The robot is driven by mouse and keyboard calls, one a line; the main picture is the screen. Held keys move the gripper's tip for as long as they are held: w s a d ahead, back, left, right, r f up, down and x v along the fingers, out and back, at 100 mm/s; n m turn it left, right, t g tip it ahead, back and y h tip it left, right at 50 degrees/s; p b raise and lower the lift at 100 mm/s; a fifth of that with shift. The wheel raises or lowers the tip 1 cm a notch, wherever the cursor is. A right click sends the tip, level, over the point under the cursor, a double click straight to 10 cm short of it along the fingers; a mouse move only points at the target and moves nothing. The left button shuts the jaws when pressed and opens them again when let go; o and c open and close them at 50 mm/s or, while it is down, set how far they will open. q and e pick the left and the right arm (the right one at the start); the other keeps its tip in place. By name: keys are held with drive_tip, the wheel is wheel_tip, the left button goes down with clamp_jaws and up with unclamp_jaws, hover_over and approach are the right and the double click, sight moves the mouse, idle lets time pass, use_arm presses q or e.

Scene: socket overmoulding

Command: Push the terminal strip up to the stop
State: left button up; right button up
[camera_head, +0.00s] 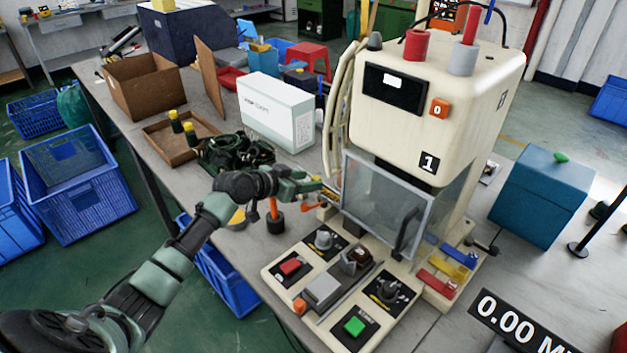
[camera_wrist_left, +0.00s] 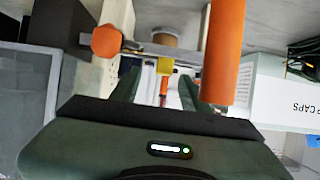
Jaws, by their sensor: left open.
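My left gripper (camera_head: 318,187) reaches in from the left to the left side of the machine's clear guard. In the left wrist view its two fingers (camera_wrist_left: 160,88) are apart. Beyond and between them show a small yellow block (camera_wrist_left: 165,65), a red piece (camera_wrist_left: 163,86) and pale strips. I cannot tell which of these is the terminal strip, or whether it touches a stop. A metal bar with an orange knob (camera_wrist_left: 106,41) crosses beyond the fingertips. A thick orange handle (camera_wrist_left: 222,50) stands close beside the right finger in that view. My right gripper is not in view.
The cream machine (camera_head: 440,110) with its clear guard (camera_head: 385,205) stands right of my gripper. A control panel (camera_head: 330,285) lies in front. An orange handle (camera_head: 272,208) stands below my wrist. A white box (camera_head: 277,110) and a tray of dark cables (camera_head: 235,152) are behind.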

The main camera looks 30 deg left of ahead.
use_arm(q)
drive_tip(key=v, duration=0.4)
drive_tip(key=shift+s+r, duration=0.1)
drive_tip(key=shift+s, duration=0.05)
